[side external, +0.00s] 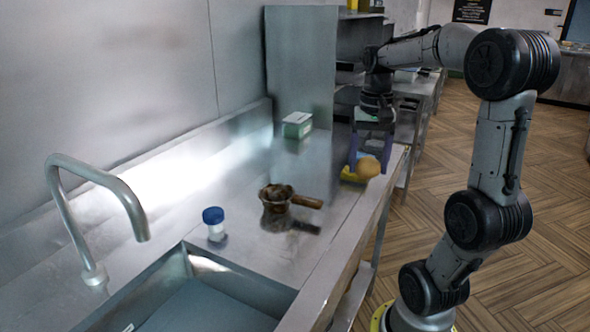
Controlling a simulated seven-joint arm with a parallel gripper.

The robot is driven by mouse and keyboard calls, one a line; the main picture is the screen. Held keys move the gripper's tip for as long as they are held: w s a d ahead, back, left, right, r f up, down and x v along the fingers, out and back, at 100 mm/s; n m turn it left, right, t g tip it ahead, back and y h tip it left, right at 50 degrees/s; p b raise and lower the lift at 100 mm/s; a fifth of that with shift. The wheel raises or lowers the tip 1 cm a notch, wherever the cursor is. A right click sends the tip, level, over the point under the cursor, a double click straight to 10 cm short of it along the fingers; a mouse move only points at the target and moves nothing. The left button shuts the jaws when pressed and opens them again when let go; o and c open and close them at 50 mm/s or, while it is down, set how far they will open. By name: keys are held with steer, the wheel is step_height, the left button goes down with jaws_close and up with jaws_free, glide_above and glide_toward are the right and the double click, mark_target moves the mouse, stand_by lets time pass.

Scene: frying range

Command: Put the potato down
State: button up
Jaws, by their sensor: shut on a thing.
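The potato (368,167) is a round tan-brown lump near the right front edge of the steel counter. My gripper (370,156), with purple-grey fingers, points down and is shut on the potato. The potato looks to be at or just above counter height; I cannot tell whether it touches anything. A yellow thing (350,175), perhaps a banana, lies on the counter just left of and behind the potato and is partly hidden by it and the fingers.
A copper pot (277,199) with a wooden handle stands mid-counter. A green-white box (297,125) stands at the back. Counter between pot and box is clear.

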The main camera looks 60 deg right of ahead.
step_height(320, 180, down, 4)
steer(key=f, duration=0.1)
glide_above(338, 206)
steer(key=a, duration=0.1)
steer(key=f, duration=0.8)
steer(key=shift+s+f, duration=0.3)
steer(key=shift+s, duration=0.05)
steer(key=shift+w+d+f, duration=0.1)
steer(key=shift+d+f, duration=0.05)
steer(key=shift+f, duration=0.55)
steer(key=shift+w+d+f, duration=0.1)
steer(key=shift+w+f, duration=0.05)
steer(key=shift+f, duration=0.6)
steer(key=shift+w+d+f, duration=0.1)
steer(key=shift+d+f, duration=0.05)
steer(key=shift+f, duration=0.55)
steer(key=shift+f, duration=0.15)
steer(key=o, duration=1.4)
